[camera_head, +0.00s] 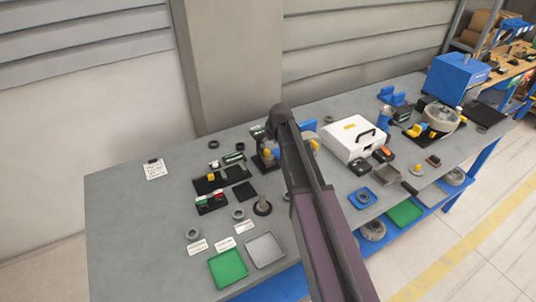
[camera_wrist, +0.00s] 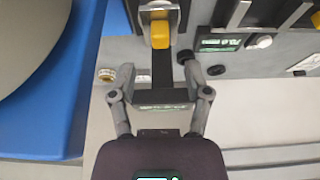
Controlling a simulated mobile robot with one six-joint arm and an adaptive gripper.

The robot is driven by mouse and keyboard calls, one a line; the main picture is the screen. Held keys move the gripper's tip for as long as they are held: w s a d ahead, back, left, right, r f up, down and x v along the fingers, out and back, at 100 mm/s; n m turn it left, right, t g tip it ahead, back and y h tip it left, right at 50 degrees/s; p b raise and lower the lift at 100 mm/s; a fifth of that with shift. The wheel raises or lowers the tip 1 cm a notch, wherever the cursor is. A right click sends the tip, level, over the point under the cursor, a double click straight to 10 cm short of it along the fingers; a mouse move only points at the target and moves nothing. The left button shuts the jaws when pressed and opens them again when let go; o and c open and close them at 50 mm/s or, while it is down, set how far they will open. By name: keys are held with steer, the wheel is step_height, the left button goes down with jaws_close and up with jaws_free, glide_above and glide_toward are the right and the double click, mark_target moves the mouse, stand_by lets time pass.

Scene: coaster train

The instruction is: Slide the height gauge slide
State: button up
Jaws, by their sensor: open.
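In the wrist view, a yellow block (camera_wrist: 160,34) sits on a dark upright bar below a metal bracket; I take it to be the height gauge slide. My gripper (camera_wrist: 157,66) is open, with one finger on each side of the dark bar. The yellow block lies just beyond the fingertips, and I see no clear contact. In the head view, a dark stand with a yellow part (camera_head: 267,153) stands beside the end of my arm, probably the same gauge. My arm hides part of it, and the fingers cannot be made out there.
A white case (camera_head: 350,138) stands to the right of my arm on the grey bench (camera_head: 130,215). A green tray (camera_head: 228,268) and a grey tray (camera_head: 265,250) lie at the front. Several small parts lie left of the stand. The bench's far left is mostly clear.

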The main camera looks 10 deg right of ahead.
mark_target(267, 149)
steer(key=shift+b+x, duration=2.5)
steer(key=shift+x, duration=0.55)
steer(key=shift+r, duration=0.1)
jaws_close()
